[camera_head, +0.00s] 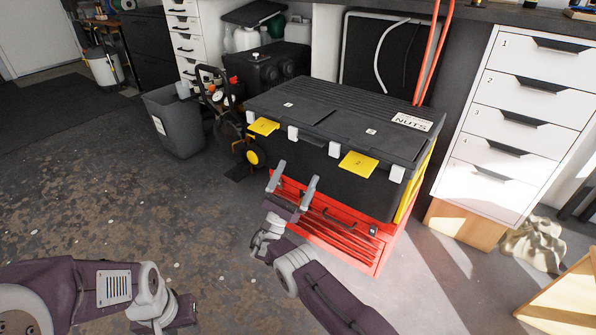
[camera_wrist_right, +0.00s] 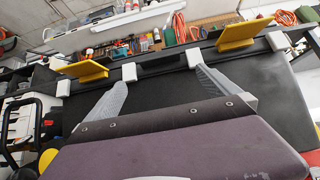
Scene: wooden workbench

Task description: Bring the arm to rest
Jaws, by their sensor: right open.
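My right gripper (camera_head: 294,185) is open, with its two grey fingers apart and nothing visible between them. In the head view it is in front of the black toolbox with a "NUTS" label (camera_head: 330,120), which sits on a red drawer chest (camera_head: 345,225). In the right wrist view the fingers (camera_wrist_right: 155,92) reach up toward the dark toolbox front; contact cannot be told. Two yellow latches (camera_head: 357,164) on the toolbox stand out. My left arm comes in at lower left, with its wrist end (camera_head: 178,312) low over the floor; its finger opening cannot be made out.
A grey bin (camera_head: 175,120) and a black and yellow wheeled machine (camera_head: 247,150) stand left of the toolbox. White numbered drawers (camera_head: 510,125) are at right. A cloth sack (camera_head: 535,245) and a wooden crate (camera_head: 565,305) lie at lower right. The stained floor (camera_head: 90,180) at left is clear.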

